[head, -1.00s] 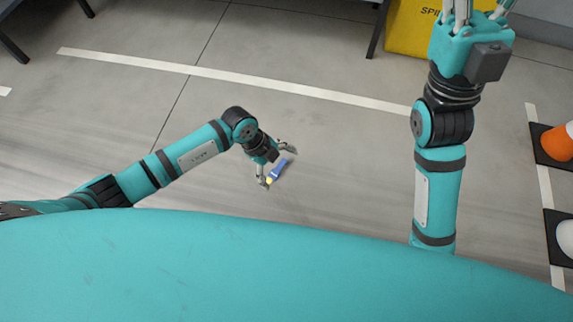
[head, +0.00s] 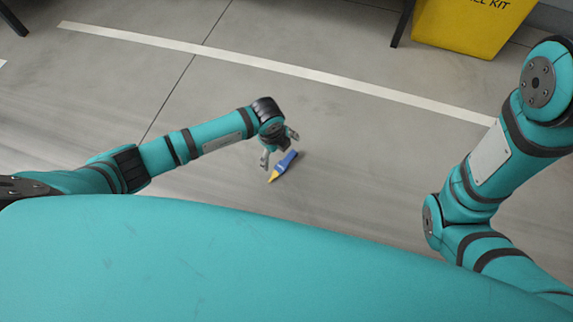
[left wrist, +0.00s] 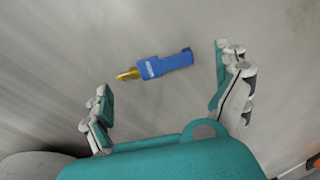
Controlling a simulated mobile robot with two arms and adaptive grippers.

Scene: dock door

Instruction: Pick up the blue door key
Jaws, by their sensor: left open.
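The blue door key (head: 284,164) lies on the grey floor, with a blue body and a yellow tip pointing toward the lower left. In the left wrist view the key (left wrist: 165,64) lies crosswise, its yellow tip to the left. My left gripper (head: 279,148) is open and empty, just above and beside the key. In the left wrist view its two fingers (left wrist: 162,96) are spread wide, and the key lies beyond them, apart from both. My right arm shows at the right of the head view, but its gripper is out of view.
A yellow spill kit bin (head: 470,25) stands at the top right, beside a dark table leg (head: 403,22). A white floor line (head: 280,67) crosses the floor behind the key. The floor around the key is clear.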

